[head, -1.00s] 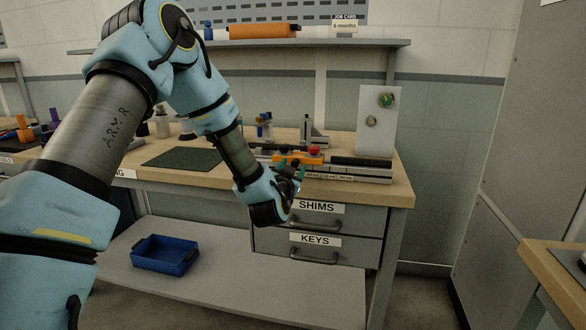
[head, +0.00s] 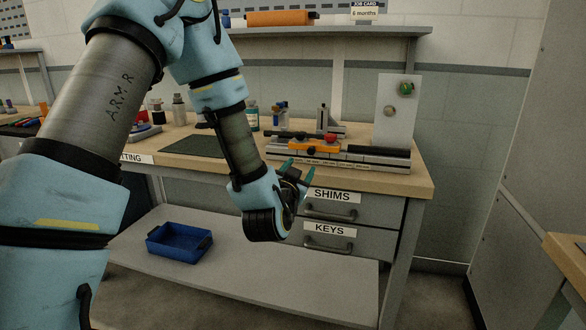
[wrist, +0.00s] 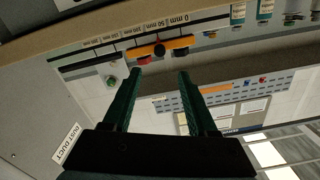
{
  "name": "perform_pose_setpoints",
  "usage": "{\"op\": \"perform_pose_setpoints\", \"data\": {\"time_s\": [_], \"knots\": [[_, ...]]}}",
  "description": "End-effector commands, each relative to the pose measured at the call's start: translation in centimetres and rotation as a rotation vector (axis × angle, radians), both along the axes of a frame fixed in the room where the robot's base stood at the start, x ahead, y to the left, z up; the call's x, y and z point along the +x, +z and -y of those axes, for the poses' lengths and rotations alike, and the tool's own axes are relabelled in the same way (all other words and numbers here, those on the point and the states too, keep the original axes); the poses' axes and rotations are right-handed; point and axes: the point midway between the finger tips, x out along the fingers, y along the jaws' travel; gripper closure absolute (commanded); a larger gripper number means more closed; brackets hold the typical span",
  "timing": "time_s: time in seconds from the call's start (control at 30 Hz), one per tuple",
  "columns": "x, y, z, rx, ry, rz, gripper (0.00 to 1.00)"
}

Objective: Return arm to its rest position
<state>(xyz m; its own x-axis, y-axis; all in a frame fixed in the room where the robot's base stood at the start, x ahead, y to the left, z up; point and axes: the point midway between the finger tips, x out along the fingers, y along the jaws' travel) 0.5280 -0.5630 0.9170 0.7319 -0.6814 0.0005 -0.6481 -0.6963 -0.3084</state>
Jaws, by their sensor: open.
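My light-blue arm reaches across the left and middle of the head view, bent and hanging in front of the workbench (head: 424,188). My gripper (head: 298,174) is at the front edge of the bench, just above and left of the SHIMS drawer (head: 331,202). In the wrist view my gripper (wrist: 160,76) shows two green fingers spread apart with nothing between them. Beyond the fingers is the gantry with its scale bar, where an orange block (wrist: 176,44) sits. The gantry's orange part (head: 290,147) also shows in the head view, behind my gripper and apart from it.
A dark mat (head: 196,146) lies on the bench. A blue tray (head: 180,242) is on the lower shelf. Another bench corner (head: 567,252) is at the far right. The floor between is clear.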

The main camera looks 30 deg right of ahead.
Motion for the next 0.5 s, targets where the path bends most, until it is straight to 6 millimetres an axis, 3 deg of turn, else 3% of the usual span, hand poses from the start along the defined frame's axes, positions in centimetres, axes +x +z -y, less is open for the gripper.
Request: {"op": "perform_pose_setpoints", "data": {"time_s": [0.3, 0.37, 0.5], "knots": [[0.8, 0.1, -0.7, 0.024, 0.006, -0.031, 0.42], [1.7, 0.1, -1.7, 0.05, 0.014, -0.072, 0.42], [4.3, -0.4, -6.2, 0.151, 0.065, -0.24, 0.42]]}}
